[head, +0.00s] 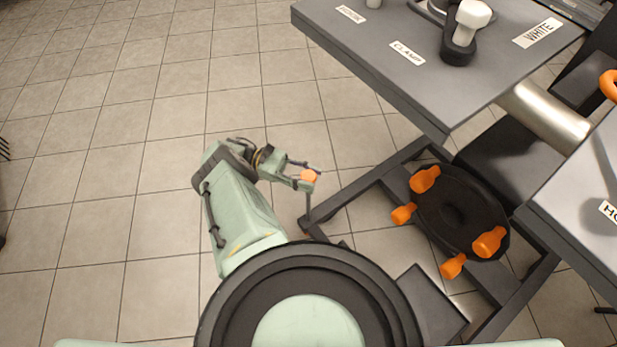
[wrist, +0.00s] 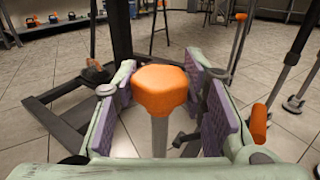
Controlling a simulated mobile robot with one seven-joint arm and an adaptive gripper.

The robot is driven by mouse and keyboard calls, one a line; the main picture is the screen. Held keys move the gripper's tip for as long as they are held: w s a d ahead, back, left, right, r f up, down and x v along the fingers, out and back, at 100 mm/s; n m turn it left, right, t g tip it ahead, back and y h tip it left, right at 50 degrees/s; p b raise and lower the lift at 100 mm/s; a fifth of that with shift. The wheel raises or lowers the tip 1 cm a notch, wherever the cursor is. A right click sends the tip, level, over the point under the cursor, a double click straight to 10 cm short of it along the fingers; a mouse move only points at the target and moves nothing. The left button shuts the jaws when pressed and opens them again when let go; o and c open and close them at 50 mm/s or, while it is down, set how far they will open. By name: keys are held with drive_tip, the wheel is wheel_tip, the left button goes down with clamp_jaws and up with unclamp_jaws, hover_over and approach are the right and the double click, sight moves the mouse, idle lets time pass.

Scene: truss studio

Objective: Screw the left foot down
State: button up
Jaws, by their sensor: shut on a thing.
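The left foot's orange knob (head: 309,176) tops a thin upright screw stem (head: 308,207) at the left end of a dark floor frame (head: 340,195). My gripper (head: 303,172) reaches it from the left, low over the floor, and is shut on the knob. In the wrist view the orange knob (wrist: 160,88) sits between the purple finger pads of my gripper (wrist: 163,70), with its grey stem (wrist: 160,137) running down below. The stem's lower end is hidden in the wrist view.
A grey table (head: 440,75) with labels and a clamp stands above, right of my arm. A dark round plate (head: 455,215) with several orange knobs is right of the gripper. In the wrist view another orange-ended piece (wrist: 258,123) is at right. Tiled floor (head: 100,190) at left is clear.

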drive_tip(key=shift+w, duration=0.1)
drive_tip(key=o, duration=1.2)
drive_tip(key=shift+c, duration=0.2)
